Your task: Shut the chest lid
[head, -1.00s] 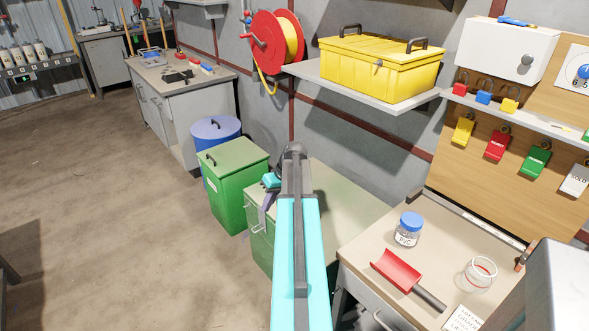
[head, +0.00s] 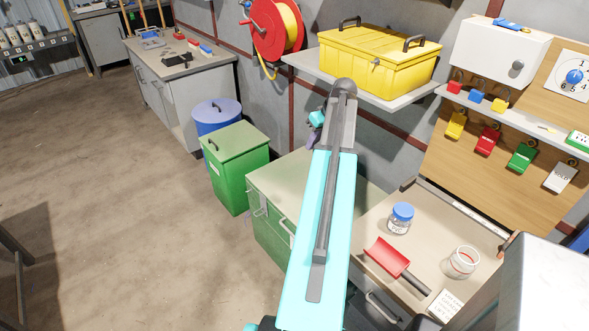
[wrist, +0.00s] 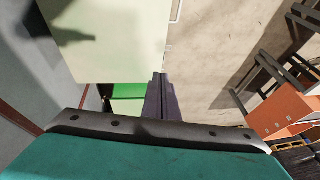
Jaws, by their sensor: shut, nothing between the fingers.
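The green metal chest (head: 262,226) stands on the floor in the middle of the head view, with a handle and latch on its front. Its pale green lid (head: 282,178) lies flat on top, and I see no gap along the visible front edge. My arm covers part of the lid and front. The lid also shows in the wrist view (wrist: 108,45) as a pale flat surface. My gripper (head: 312,138) is raised above the chest, partly behind my arm in the head view. Its dark fingers are together and empty in the wrist view (wrist: 160,98).
A green bin (head: 238,165) and a blue barrel (head: 215,116) stand left of the chest. A shelf holding a yellow box (head: 375,62) is above. The bench at right bears a jar (head: 401,218) and red scoop (head: 388,256).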

